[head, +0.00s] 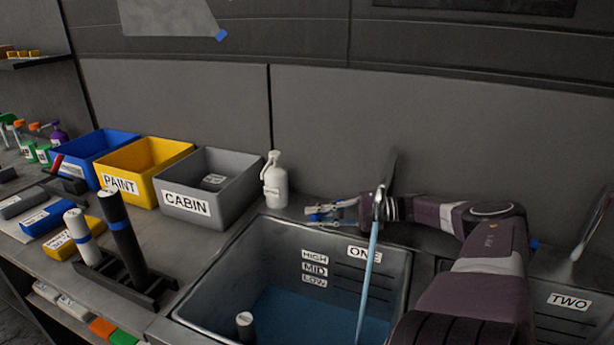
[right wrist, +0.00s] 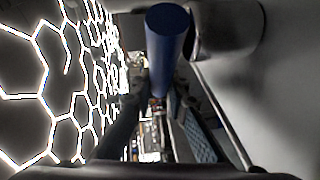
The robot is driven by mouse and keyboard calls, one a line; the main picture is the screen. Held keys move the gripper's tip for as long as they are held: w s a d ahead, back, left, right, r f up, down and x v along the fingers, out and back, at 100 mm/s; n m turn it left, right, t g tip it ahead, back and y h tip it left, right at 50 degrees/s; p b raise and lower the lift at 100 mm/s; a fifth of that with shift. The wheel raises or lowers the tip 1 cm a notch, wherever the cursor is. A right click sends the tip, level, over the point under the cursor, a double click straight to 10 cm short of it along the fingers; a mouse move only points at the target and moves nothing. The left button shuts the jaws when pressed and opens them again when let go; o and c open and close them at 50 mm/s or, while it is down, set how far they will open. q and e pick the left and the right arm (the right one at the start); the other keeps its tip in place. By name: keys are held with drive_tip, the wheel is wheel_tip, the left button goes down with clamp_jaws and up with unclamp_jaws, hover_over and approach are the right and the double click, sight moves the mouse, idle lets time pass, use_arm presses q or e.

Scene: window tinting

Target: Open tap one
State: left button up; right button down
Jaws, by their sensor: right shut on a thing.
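Tap one stands behind the basin marked ONE (head: 398,290); its curved spout (head: 379,203) shows in front of my right arm. A thin pale-blue stream (head: 369,270) runs from the spout into the basin, where blue water (head: 300,312) lies. My right gripper (head: 318,212) is at the back rim, left of the spout, shut on a small blue part that looks like the tap's handle. In the right wrist view a blue cylinder (right wrist: 168,45) stands close between the fingers. My left gripper is out of view.
A white bottle (head: 275,182) stands left of my right gripper. Grey CABIN (head: 240,190), yellow PAINT (head: 165,150) and blue bins line the back left. A rack with rolls (head: 120,240) stands left of the basin. Basin TWO (head: 565,318) is at the right.

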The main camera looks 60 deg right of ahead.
drive_tip(key=shift+s+y, duration=0.15)
drive_tip(key=shift+y, duration=0.15)
drive_tip(key=c, duration=1.8)
unclamp_jaws()
drive_tip(key=shift+c, duration=0.2)
